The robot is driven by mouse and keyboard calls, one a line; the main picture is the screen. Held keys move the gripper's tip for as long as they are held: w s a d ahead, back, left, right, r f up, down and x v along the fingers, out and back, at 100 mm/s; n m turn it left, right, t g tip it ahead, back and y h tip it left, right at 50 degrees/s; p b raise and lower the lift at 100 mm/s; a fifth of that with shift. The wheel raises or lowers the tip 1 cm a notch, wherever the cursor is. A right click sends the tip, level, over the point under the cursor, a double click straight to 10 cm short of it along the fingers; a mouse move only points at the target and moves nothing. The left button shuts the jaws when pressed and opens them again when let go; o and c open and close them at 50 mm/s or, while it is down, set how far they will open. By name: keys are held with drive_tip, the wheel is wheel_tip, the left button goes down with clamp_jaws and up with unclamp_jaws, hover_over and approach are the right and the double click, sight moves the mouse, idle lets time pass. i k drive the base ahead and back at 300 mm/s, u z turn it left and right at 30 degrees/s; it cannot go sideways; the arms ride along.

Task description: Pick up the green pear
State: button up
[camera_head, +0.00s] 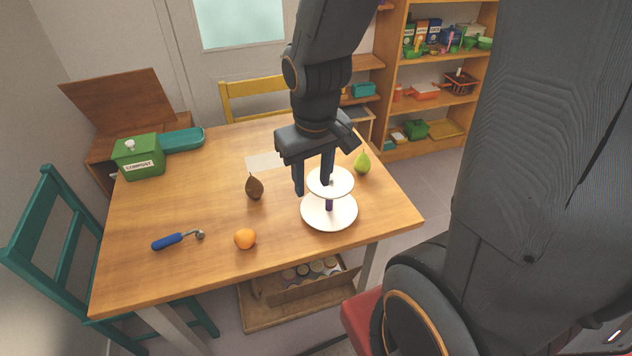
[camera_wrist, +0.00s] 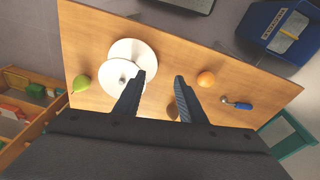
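The green pear (camera_head: 362,163) stands on the wooden table near its right edge, behind and to the right of a white two-tier stand (camera_head: 329,212). It also shows at the left in the wrist view (camera_wrist: 81,84). My gripper (camera_head: 312,188) points down above the table, left of the pear and by the stand's upper plate. In the wrist view its two fingers (camera_wrist: 161,78) are apart with nothing between them. One finger overlaps the stand's plates in both views; I cannot tell whether it touches them.
A brown pear (camera_head: 254,187), an orange (camera_head: 245,239) and a blue-handled tool (camera_head: 177,240) lie on the table (camera_head: 200,277). A green compost box (camera_head: 139,157) and teal tray (camera_head: 183,139) are at the back left. A yellow chair (camera_head: 252,88) stands behind; the table's left middle is clear.

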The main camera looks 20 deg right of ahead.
sight(362, 164)
drive_tip(key=k, duration=1.3)
drive_tip(key=z, duration=0.6)
drive_tip(key=i, duration=0.6)
drive_tip(key=z, duration=0.7)
drive_tip(key=i, duration=0.75)
drive_tip(key=u, duration=0.1)
